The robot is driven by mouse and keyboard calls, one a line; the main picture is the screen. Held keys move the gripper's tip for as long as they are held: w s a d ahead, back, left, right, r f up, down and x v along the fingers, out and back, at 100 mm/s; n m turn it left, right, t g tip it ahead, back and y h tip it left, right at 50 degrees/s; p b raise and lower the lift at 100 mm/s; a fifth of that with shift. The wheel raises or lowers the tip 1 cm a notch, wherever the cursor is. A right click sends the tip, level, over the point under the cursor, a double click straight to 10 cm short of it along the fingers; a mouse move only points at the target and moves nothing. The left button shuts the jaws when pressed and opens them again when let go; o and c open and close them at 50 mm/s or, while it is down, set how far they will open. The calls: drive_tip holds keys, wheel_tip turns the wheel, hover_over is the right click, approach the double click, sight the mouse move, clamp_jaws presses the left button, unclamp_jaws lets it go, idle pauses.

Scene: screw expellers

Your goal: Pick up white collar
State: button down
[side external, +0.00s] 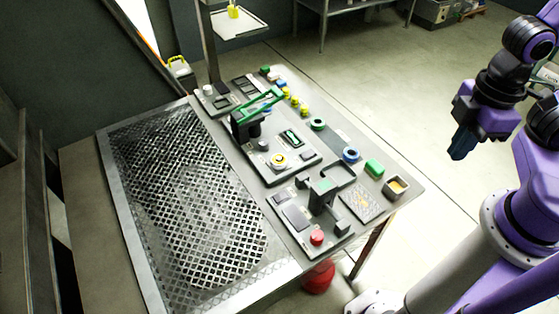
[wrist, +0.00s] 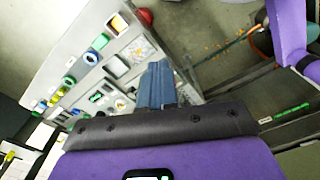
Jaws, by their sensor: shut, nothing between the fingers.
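My gripper (side external: 461,147) is high at the right, beyond the table's right edge and well apart from everything on it. Its blue fingers also show in the wrist view (wrist: 158,72), together and empty. A small white ring with a yellow centre (side external: 279,160) sits on the middle grey plate of the table and looks most like the white collar; it is too small to be sure.
The table (side external: 408,201) carries green and blue rings, a green block (side external: 374,168), a square cup (side external: 396,187), a red knob (side external: 317,238) and a raised green lever (side external: 262,104). A perforated metal panel (side external: 190,190) fills the left. Open air lies between my gripper and the table.

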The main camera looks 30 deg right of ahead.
drive_tip(key=c, duration=1.8)
unclamp_jaws()
drive_tip(key=o, duration=1.4)
